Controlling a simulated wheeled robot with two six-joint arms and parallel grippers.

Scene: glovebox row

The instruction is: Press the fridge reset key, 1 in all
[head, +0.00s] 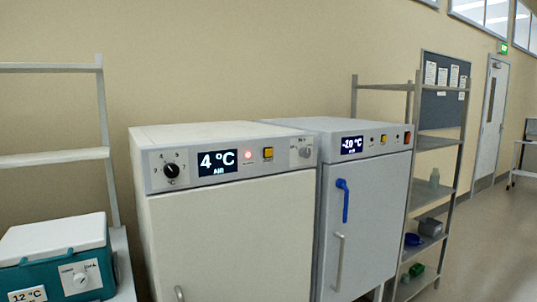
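The fridge (235,235) is a pale cabinet in the middle of the head view, with its door shut. Its top panel has a black dial (171,171), a display (217,163) reading 4 °C AIR, a lit red lamp (248,155) and a square yellow key (268,153). The yellow key looks like the reset key; its label is too small to read. A grey knob or lock (304,152) sits at the panel's right end. Nothing touches the key. Neither of my grippers shows in this view.
A grey freezer (375,215) reading -20 °C stands right of the fridge, with a blue handle (343,200), its own yellow key (383,139) and a red switch (407,137). A teal cool box (60,270) stands at left. A shelf rack (436,142) stands at right, beyond it open floor.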

